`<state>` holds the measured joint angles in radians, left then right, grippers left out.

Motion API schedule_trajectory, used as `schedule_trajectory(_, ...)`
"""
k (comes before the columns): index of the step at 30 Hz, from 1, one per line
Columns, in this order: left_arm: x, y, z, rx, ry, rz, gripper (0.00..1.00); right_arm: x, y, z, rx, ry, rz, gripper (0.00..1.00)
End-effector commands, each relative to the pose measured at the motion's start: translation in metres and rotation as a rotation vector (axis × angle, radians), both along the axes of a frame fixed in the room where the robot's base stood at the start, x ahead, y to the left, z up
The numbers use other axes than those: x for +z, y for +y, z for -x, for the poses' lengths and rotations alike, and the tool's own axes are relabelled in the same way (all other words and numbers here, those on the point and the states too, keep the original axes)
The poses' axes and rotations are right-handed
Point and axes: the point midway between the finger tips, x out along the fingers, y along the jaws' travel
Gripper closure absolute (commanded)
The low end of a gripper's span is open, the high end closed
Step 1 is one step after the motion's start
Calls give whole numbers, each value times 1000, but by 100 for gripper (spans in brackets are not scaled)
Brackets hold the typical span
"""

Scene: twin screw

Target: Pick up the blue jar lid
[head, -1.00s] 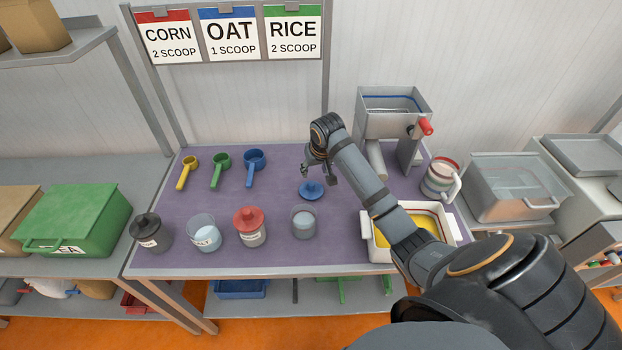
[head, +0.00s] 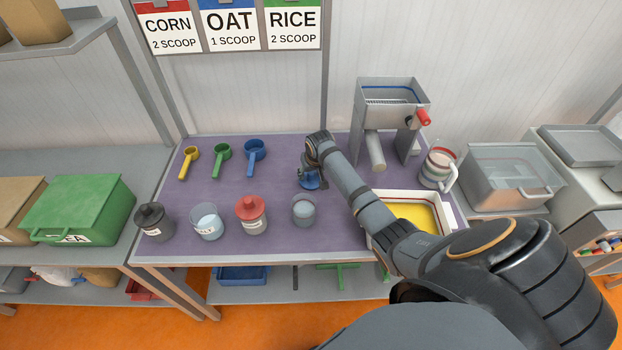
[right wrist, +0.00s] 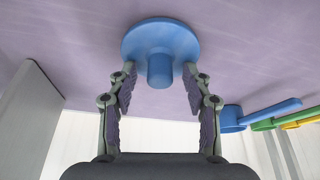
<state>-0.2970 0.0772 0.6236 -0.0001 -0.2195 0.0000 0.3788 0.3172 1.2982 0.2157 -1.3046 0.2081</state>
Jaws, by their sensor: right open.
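The blue jar lid (head: 310,182) lies on the purple mat, behind the open jar (head: 304,210). In the right wrist view the lid (right wrist: 160,50) shows as a round disc with a knob pointing toward the gripper. My right gripper (right wrist: 158,84) is open, with one finger on each side of the knob; I cannot tell whether either finger touches the lid. In the head view my right gripper (head: 309,174) is over the lid and partly hides it. My left gripper is not in view.
A black-lidded jar (head: 153,222), an open salt jar (head: 208,222) and a red-lidded jar (head: 251,214) stand along the front. Blue (head: 254,155), green (head: 221,159) and yellow (head: 188,160) scoops lie behind. A white tray (head: 378,238) with yellow contents stands right.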

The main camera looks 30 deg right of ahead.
Motion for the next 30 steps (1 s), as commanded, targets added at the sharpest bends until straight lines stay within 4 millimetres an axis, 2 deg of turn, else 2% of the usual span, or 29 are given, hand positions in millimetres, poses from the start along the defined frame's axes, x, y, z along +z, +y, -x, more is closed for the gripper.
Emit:
schedule_trajectory(5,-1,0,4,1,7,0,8,-1,0,0,0,0,0,50)
schedule_trajectory(6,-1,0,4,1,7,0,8,-1,0,0,0,0,0,53)
schedule_trajectory(16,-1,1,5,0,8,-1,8,-1,0,0,0,1,0,97)
schedule_trajectory(18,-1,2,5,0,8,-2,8,-1,0,0,0,1,0,100)
schedule_trajectory(25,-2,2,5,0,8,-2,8,1,0,0,0,0,0,100)
schedule_trajectory(30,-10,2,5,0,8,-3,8,19,0,-1,0,-4,0,100)
